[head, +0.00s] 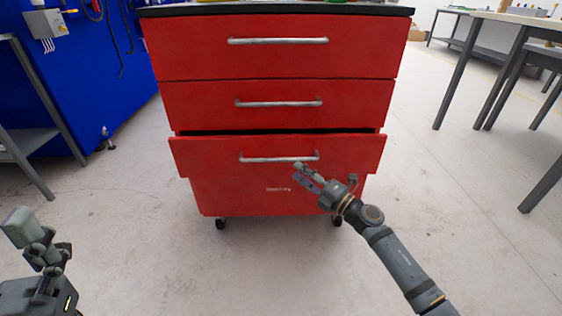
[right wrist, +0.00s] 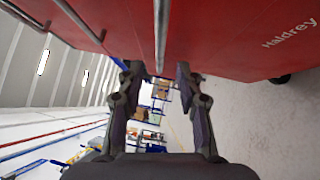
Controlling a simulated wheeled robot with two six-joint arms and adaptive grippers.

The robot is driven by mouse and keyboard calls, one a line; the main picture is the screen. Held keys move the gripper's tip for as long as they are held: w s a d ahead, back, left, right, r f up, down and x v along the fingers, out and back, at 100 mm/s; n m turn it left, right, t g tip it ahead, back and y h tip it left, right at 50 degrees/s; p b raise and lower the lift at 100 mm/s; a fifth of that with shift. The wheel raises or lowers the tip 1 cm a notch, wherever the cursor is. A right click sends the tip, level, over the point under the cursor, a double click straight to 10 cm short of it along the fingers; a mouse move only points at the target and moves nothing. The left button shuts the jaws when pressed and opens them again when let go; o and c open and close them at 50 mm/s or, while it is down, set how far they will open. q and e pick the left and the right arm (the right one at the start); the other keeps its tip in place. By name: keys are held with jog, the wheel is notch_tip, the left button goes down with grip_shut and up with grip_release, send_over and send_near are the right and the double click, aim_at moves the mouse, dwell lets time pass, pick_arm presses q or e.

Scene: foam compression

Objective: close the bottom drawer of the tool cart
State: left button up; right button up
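The red tool cart (head: 275,95) stands ahead with three drawers. Its bottom drawer (head: 350,150) sticks out a little, with a dark gap along its top edge; the two drawers above look flush. My right gripper (head: 300,174) is at the right end of the bottom drawer's silver handle (head: 265,159). In the right wrist view its two fingers (right wrist: 158,78) are spread apart, and the handle bar (right wrist: 160,35) runs down toward the space between them. I cannot tell whether they touch it. My left gripper (head: 28,232) is low at the left, far from the cart; its fingers are unclear.
A blue cabinet (head: 100,90) and a grey shelf (head: 30,140) stand left of the cart. Tables (head: 515,20) stand at the right. The cart rests on casters (head: 220,223). The pale floor (head: 200,270) in front of it is clear.

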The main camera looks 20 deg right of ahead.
aim_at(281, 160)
jog(key=b+x, duration=0.1)
jog(key=x, duration=0.7)
jog(key=shift+w, duration=0.15)
grip_shut()
